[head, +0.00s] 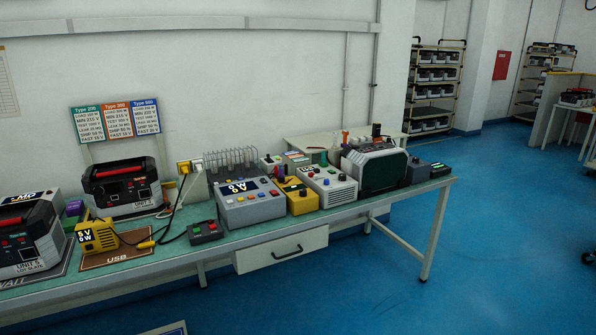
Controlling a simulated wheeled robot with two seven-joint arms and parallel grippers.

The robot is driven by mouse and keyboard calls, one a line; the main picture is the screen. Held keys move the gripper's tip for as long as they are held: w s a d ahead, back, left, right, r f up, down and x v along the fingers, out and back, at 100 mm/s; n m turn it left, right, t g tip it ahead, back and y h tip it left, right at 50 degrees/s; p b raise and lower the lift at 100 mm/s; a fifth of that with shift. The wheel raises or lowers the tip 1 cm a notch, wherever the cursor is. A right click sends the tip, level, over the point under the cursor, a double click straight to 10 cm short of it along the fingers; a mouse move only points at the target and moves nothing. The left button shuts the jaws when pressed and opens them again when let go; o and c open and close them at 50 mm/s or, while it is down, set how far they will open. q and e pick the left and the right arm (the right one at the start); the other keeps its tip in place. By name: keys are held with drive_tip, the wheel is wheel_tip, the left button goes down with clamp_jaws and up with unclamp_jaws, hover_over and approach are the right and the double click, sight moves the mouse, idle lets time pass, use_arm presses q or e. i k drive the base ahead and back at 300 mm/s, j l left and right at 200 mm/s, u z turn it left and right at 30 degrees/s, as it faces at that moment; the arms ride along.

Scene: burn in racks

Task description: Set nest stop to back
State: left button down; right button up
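I cannot tell which part in the head view is the nest stop, or its setting. A black and grey unit with a red handle (120,187) stands towards the back left of the bench. A large grey device with a dark green front (376,168) stands near the bench's right end. Between them are a grey control box with a lit display (247,204), a yellow box (299,196) and a light grey box with knobs (329,187). Neither of my grippers is in view.
The long green-topped bench (222,252) runs along the wall. Another unit (30,240) is cut off at the left edge. A yellow meter (97,236) with cables sits on a brown USB mat (117,258). A drawer (282,250) hangs below. Blue floor (480,260) is open at right.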

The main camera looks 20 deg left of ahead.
sight(166, 203)
drive_tip(key=u, duration=1.65)
